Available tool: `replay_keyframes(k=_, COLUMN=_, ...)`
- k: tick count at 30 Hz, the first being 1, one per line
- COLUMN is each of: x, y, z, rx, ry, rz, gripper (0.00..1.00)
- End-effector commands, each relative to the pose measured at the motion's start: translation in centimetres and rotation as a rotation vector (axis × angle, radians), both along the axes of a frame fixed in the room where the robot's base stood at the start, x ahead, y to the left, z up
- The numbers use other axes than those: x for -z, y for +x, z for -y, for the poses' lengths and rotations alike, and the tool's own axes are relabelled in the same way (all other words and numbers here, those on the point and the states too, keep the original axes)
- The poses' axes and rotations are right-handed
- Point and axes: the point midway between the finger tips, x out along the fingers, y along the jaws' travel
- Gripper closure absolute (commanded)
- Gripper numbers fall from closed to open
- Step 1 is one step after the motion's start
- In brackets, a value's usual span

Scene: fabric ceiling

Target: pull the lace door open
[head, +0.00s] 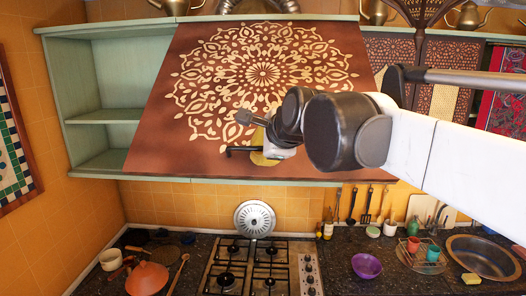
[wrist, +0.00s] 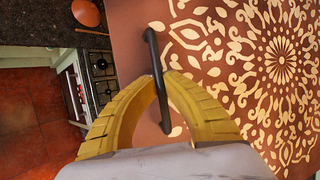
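The lace door (head: 200,120) is a brown panel with a cream lace pattern on the wall cabinet. It looks tilted, its lower edge standing out towards me and its top near the cabinet's top. Its dark bar handle (head: 238,150) is near the lower edge, partly hidden by my gripper. My gripper (head: 262,158) is at the handle. In the wrist view, the yellow fingers of my gripper (wrist: 161,80) close around the handle (wrist: 153,55), one on each side, and the door (wrist: 225,75) fills the right side.
Open green shelves (head: 107,116) are left of the door. Below are a stove (head: 262,268), a round metal lid (head: 254,219), a purple bowl (head: 366,266) and a sink (head: 483,257). Another patterned cabinet front (head: 450,75) is at the right, behind my arm.

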Motion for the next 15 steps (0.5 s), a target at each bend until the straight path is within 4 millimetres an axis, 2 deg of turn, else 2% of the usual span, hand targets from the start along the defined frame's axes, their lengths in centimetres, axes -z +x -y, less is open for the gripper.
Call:
replay_keyframes(k=3, x=-0.06, y=0.05, z=-0.02, rx=0.0, ry=0.001, rz=0.002, gripper=1.0)
replay_keyframes(k=6, x=-0.05, y=0.07, z=-0.01, rx=0.0, ry=0.001, rz=0.002, gripper=0.68)
replay_keyframes(k=15, x=-0.06, y=0.02, z=0.03, rx=0.0, ry=0.001, rz=0.002, gripper=0.68)
